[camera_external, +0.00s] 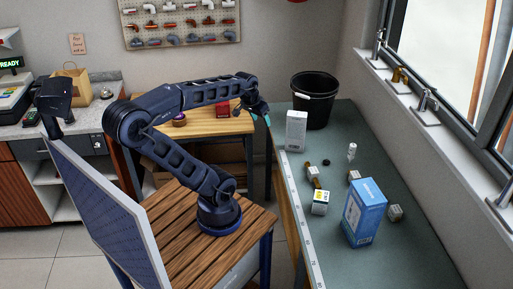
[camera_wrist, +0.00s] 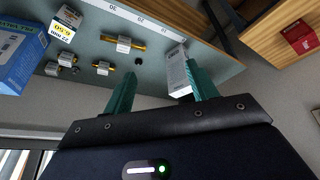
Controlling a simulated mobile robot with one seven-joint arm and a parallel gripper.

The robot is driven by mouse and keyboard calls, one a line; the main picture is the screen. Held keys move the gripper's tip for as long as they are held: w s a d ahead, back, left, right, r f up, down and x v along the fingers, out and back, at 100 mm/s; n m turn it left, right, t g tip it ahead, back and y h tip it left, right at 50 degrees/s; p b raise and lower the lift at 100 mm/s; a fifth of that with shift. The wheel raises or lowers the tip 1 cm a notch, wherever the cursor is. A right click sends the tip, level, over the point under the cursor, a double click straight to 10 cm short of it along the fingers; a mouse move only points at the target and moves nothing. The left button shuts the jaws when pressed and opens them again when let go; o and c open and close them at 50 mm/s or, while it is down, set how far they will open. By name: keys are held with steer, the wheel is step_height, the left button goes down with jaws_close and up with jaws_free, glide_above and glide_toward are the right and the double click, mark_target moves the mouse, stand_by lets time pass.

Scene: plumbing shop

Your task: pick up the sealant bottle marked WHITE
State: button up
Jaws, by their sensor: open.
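My gripper (camera_external: 267,118) is in the air left of this carton. In the wrist view its two teal fingers (camera_wrist: 162,72) are apart with nothing held between them.
A black bucket (camera_external: 315,103) stands at the counter's back. A blue box (camera_external: 364,213), a price label block (camera_external: 320,202) and several metal fittings (camera_external: 395,212) lie nearer. Window taps (camera_external: 426,101) line the sill. A red box (camera_external: 223,110) sits on the wooden table.

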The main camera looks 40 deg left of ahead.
steer(key=w+d+m+h, duration=0.15)
steer(key=w+d, duration=0.35)
steer(key=w, duration=0.6)
steer(key=m+g, duration=0.1)
steer(key=m, duration=0.4)
glide_toward(353, 151)
steer(key=w+a+f, duration=0.1)
steer(key=w+a, duration=0.1)
steer(key=shift+h, duration=0.25)
steer(key=shift+d+x, duration=0.2)
steer(key=shift+x, duration=2.5)
steer(key=shift+d+x, duration=0.2)
steer(key=shift+x, duration=2.55)
steer(key=shift+s, duration=0.15)
steer(key=c, duration=1.1)
steer(key=shift+r, duration=0.15)
